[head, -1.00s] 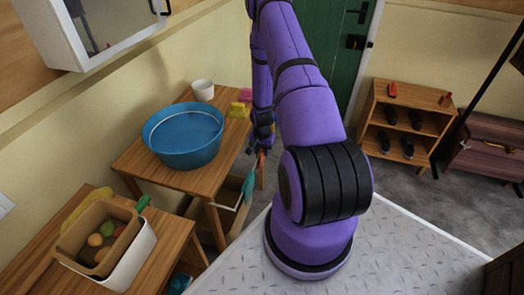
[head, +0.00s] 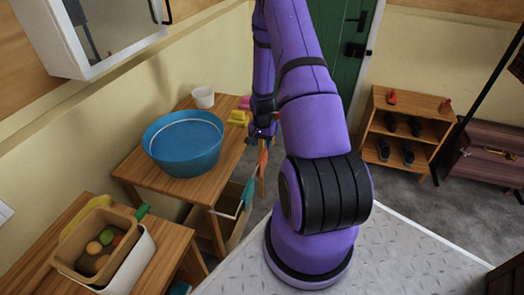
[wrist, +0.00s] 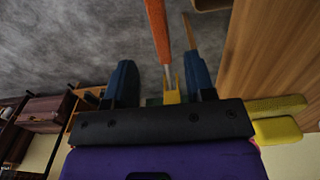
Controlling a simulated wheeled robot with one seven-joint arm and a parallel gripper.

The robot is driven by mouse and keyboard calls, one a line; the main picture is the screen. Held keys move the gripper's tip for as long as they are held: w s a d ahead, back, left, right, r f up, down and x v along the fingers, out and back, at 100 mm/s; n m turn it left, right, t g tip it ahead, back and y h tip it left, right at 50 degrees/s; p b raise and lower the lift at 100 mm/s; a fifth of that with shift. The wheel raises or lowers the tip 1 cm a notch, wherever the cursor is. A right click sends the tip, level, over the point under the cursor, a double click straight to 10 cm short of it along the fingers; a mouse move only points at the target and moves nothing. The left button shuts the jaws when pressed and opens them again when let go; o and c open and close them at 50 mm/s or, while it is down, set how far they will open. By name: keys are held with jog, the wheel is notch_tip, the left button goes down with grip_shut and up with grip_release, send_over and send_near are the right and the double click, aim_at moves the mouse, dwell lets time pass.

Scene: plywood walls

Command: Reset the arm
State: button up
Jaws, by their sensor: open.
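My purple arm (head: 308,75) rises from its base and bends over toward the table. My gripper (head: 262,132) hangs beside the right edge of the table with the blue basin. In the wrist view my gripper (wrist: 161,78) has its two blue fingers spread apart. An orange-handled thing (wrist: 158,28) shows in line with the gap between them. In the head view the orange thing (head: 262,162) is just below my gripper. I cannot tell whether the fingers touch it.
A blue basin (head: 184,145), a white cup (head: 203,97) and yellow sponges (head: 238,117) are on the wooden table (head: 140,172). A teal-headed tool (head: 246,196) hangs by its right side. A fruit box (head: 70,255) is at lower left. A shoe rack (head: 412,115) stands at right.

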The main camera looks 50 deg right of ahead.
jog(key=shift+r, duration=0.95)
